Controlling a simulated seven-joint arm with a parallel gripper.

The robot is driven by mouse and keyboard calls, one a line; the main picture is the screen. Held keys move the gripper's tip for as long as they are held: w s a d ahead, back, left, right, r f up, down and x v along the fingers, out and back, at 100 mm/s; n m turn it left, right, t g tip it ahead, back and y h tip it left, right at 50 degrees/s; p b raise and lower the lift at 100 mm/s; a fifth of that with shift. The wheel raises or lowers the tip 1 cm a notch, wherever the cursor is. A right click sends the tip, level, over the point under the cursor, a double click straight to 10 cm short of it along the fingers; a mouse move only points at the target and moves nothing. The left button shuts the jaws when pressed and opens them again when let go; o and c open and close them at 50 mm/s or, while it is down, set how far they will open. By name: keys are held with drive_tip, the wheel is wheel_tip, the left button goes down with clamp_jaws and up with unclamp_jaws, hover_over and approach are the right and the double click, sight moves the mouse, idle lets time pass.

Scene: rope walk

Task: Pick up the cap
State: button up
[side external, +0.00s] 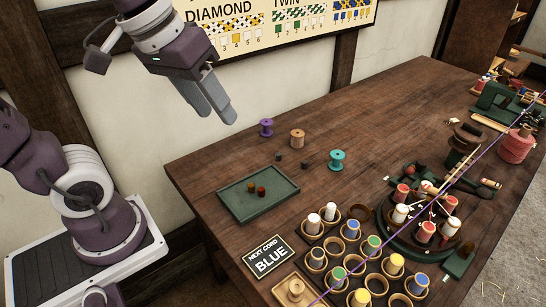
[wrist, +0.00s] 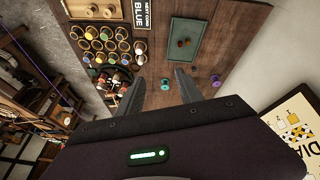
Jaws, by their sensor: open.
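No cap is clearly recognisable. Small pieces that could be caps are a brown one (side external: 251,188) and a reddish one (side external: 261,191) on the green tray (side external: 284,186), plus two dark ones (side external: 278,157) (side external: 305,164) on the bare wood behind it. They are too small to tell apart surely. My gripper (side external: 217,115) is open and empty, high above the table's back left edge, well apart from these pieces. In the wrist view its two fingers (wrist: 160,76) stand spread, with the green tray (wrist: 187,60) beyond them.
Purple (side external: 266,127), tan (side external: 297,138) and teal (side external: 337,159) spools stand behind the tray. A sign (side external: 267,256) reads "NEXT CORD BLUE". A purple cord (side external: 480,163) crosses the right side. The back middle is clear.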

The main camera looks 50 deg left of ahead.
drive_tip(key=w+a+f+n+g, duration=0.1)
drive_tip(key=w+a+n, duration=0.15)
drive_tip(key=w, duration=0.35)
drive_tip(key=w+a+f+n+g, duration=0.1)
drive_tip(key=w+a+f+n, duration=0.15)
drive_tip(key=w, duration=0.45)
drive_tip(key=n+g, duration=0.2)
drive_tip(key=n, duration=0.8)
hover_over(278, 154)
drive_tip(key=f, duration=2.2)
drive_tip(key=shift+s+d+f, duration=0.1)
drive_tip(key=shift+s+d, duration=0.2)
drive_tip(key=shift+s, duration=0.05)
drive_tip(key=shift+n+g, duration=0.3)
drive_tip(key=shift+n, duration=0.2)
drive_tip(key=f, duration=0.8)
drive_tip(key=shift+w+a+f, duration=0.2)
drive_tip(key=shift+w+a, duration=0.1)
drive_tip(key=shift+w, duration=0.05)
drive_tip(key=shift+f, duration=0.4)
clamp_jaws()
